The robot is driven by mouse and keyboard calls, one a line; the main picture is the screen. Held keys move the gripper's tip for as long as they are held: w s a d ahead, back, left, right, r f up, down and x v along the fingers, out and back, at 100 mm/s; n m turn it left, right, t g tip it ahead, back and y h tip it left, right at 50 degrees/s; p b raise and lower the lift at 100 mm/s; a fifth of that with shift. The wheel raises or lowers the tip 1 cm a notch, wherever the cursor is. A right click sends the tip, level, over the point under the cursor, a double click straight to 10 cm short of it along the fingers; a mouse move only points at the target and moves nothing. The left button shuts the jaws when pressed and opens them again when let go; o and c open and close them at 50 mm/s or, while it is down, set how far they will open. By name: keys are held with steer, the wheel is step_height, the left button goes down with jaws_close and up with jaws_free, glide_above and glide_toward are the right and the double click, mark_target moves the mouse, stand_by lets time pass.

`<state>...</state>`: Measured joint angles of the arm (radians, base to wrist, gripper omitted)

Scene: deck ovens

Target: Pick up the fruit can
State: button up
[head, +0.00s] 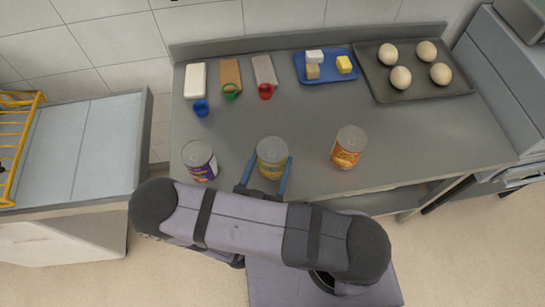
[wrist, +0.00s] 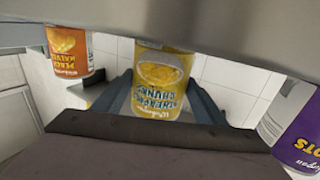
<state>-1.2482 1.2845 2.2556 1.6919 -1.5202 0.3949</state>
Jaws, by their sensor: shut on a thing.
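A yellow can (head: 272,158) with a grey lid stands upright in the middle of three cans near the table's front edge. My gripper (head: 268,166) reaches it from the front, with one blue finger on each side, and is shut on it. In the wrist view the yellow can (wrist: 160,85) appears upside down between the fingers (wrist: 160,100), its label showing yellow fruit pieces. I cannot tell whether its base touches the table. An orange-labelled can (head: 348,148) stands to the right, apart from the gripper. A purple-labelled can (head: 200,161) stands to the left.
The grey table (head: 230,135) is clear between the cans and the back row. Blue, green and red scoops or cups lie before several blocks. A blue tray (head: 330,78) and a dark tray (head: 385,96) with pale dough balls are at the back right.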

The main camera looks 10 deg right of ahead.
steer(key=shift+r, duration=0.15)
steer(key=shift+r+p, duration=0.45)
steer(key=shift+p, duration=0.05)
step_height(320, 180, up, 3)
steer(key=p, duration=0.2)
steer(key=shift+p, duration=0.3)
steer(key=b+v, duration=0.1)
steer(key=v, duration=1.7)
steer(key=shift+f, duration=0.3)
steer(key=shift+w, duration=0.1)
steer(key=m+g+h+p, duration=0.1)
steer(key=m+h, duration=0.1)
glide_toward(268, 163)
steer(key=w+r, duration=0.2)
steer(key=w+d+r+m+g+h+p, duration=0.3)
steer(key=w+d+g+h, duration=0.1)
steer(key=w+d, duration=1.1)
steer(key=shift+p, duration=0.35)
